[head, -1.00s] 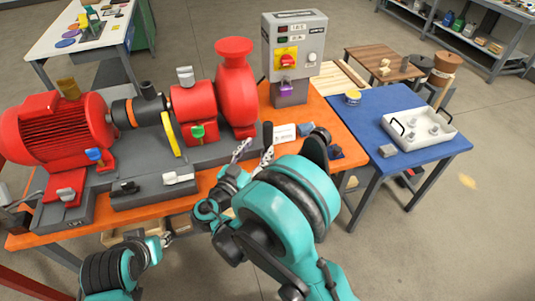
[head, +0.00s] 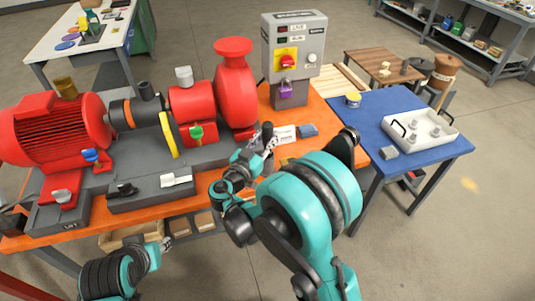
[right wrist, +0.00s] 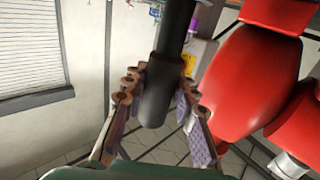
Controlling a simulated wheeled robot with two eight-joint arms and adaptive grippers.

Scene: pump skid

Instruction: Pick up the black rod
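The black rod (head: 267,131) stands roughly upright over the orange bench, right of the red pump. In the right wrist view the rod (right wrist: 158,92) runs between the two fingers, its thicker end toward the palm. My right gripper (head: 268,142) has its fingers on either side of the rod; in the right wrist view the gripper (right wrist: 164,76) has both fingertips against it, so it looks shut on the rod. The fingers hide part of the rod in the head view. My left gripper (head: 152,246) is low at the left, before the bench; its opening is unclear.
A red pump (head: 233,90) and motor (head: 52,133) fill the orange bench (head: 322,118) at the left. A control box (head: 293,48) with a purple padlock (head: 286,88) stands behind. A blue table (head: 437,150) at right holds a white tray (head: 447,137).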

